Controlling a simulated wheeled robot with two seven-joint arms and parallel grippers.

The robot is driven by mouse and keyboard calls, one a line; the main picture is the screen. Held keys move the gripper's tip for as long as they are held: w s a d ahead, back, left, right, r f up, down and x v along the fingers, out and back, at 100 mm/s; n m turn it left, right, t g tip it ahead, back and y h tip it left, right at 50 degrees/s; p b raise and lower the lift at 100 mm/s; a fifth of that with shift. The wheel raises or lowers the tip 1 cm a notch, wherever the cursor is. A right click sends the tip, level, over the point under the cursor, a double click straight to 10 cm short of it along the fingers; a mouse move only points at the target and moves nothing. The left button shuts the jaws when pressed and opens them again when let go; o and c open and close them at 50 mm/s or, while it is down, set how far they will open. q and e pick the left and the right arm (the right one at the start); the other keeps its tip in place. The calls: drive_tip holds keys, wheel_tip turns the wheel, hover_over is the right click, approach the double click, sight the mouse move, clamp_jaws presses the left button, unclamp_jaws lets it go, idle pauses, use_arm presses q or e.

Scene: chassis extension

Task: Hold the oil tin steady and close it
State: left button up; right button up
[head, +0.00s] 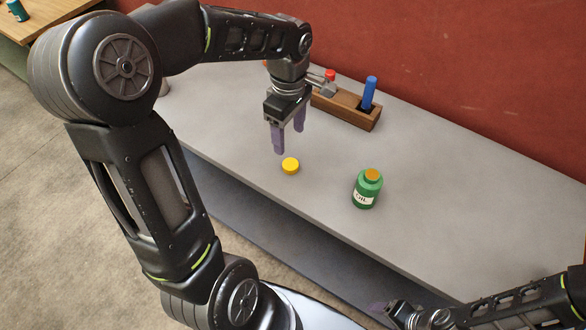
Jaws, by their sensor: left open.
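A green oil tin (367,189) with a white label stands upright on the grey bench, right of centre in the head view. Its top shows an orange-brown neck or opening. A small yellow cap (290,166) lies on the bench to the left of the tin, apart from it. My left gripper (289,144) points down with its purple fingers apart and empty, just above and behind the yellow cap. My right gripper (380,308) is low at the bottom of the view, in front of the bench edge; only part of a finger shows.
A wooden holder (345,108) with a blue-handled tool (369,92) and a red-topped item (330,75) stands at the bench's back, near the red wall. The grey bench (470,200) is clear right of the tin. A wooden table (45,14) is far left.

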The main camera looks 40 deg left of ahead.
sight(290, 164)
use_arm(q)
wheel_tip(290, 164, down, 3)
drive_tip(key=shift+r+b, duration=0.15)
drive_tip(key=shift+b, duration=0.7)
use_arm(e)
wheel_tip(290, 164, down, 2)
drive_tip(key=shift+w+f, duration=0.15)
drive_tip(key=shift+f, duration=0.1)
use_arm(q)
drive_tip(key=shift+r, duration=0.1)
use_arm(e)
drive_tip(key=shift+r, duration=0.1)
use_arm(q)
drive_tip(key=shift+f, duration=1.35)
drive_tip(key=shift+f, duration=0.1)
